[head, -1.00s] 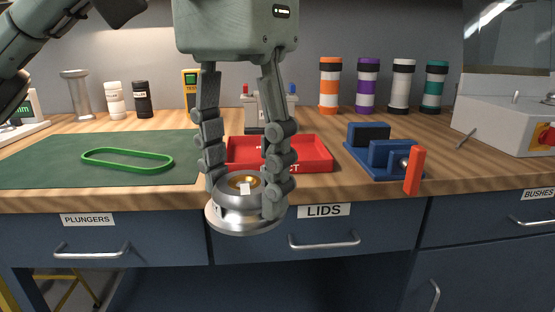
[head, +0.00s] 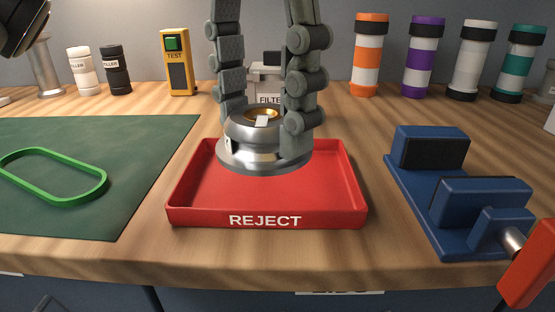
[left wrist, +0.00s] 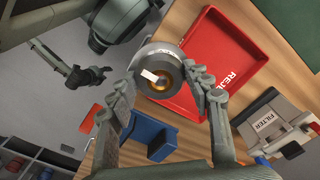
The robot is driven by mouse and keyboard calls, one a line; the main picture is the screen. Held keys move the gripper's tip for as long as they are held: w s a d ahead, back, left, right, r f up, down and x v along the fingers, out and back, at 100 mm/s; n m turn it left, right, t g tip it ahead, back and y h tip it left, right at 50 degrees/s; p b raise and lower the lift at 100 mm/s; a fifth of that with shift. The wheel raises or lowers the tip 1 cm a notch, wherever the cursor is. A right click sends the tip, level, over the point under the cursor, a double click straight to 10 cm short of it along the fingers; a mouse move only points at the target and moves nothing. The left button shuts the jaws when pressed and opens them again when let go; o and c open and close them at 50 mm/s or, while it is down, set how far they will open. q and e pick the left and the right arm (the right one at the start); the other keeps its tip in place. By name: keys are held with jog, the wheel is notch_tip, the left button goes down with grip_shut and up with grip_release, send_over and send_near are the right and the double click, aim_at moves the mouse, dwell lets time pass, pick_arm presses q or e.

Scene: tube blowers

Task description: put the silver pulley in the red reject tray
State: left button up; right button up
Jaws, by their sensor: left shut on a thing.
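The silver pulley (head: 264,158), a round flanged disc with a brass-coloured centre and a small white label, is held upright between the fingers of my left gripper (head: 266,135). It is in front of the back half of the red reject tray (head: 267,219) in the head view and appears above it. In the left wrist view the pulley (left wrist: 157,56) overlaps the tray's edge (left wrist: 226,52), and both fingers close on its rim. The tray looks empty. My right gripper (left wrist: 89,76) shows small and dark in the left wrist view; its opening is unclear.
A blue vise (head: 455,195) with an orange handle stands right of the tray. A green belt (head: 52,176) lies on the green mat (head: 125,145) at left. A filter box (head: 265,78) is behind the tray. Bottles and a yellow tester (head: 177,62) line the back.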

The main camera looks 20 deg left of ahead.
pick_arm(q)
jog(key=w+a+f, duration=0.1)
jog(key=w+f, duration=0.1)
jog(key=w, duration=0.1)
jog(key=w+a+f, duration=0.1)
jog(key=w+f, duration=0.1)
jog(key=w, duration=0.2)
jog(key=w+a+f+b, duration=0.1)
jog(key=w+f, duration=0.1)
jog(key=w, duration=0.1)
jog(key=shift+w+a+f, duration=0.15)
jog(key=shift+w+f, duration=0.2)
jog(key=shift+f, duration=0.05)
notch_tip(320, 180, down, 4)
jog(key=shift+r+b, duration=0.1)
jog(key=shift+b, duration=0.5)
pick_arm(e)
jog(key=w+a+r+n+t+y, duration=0.1)
jog(key=w+a+r+t, duration=0.2)
jog(key=w+a+t, duration=0.1)
jog(key=w+a, duration=0.1)
jog(key=w, duration=0.1)
jog(key=shift+w+a+r+y, duration=0.35)
jog(key=shift+y, duration=0.05)
pick_arm(q)
jog(key=shift+f, duration=0.2)
pick_arm(e)
jog(key=shift+w+a+r+t, duration=0.1)
jog(key=shift+w+a+t, duration=0.1)
jog(key=shift+t, duration=0.1)
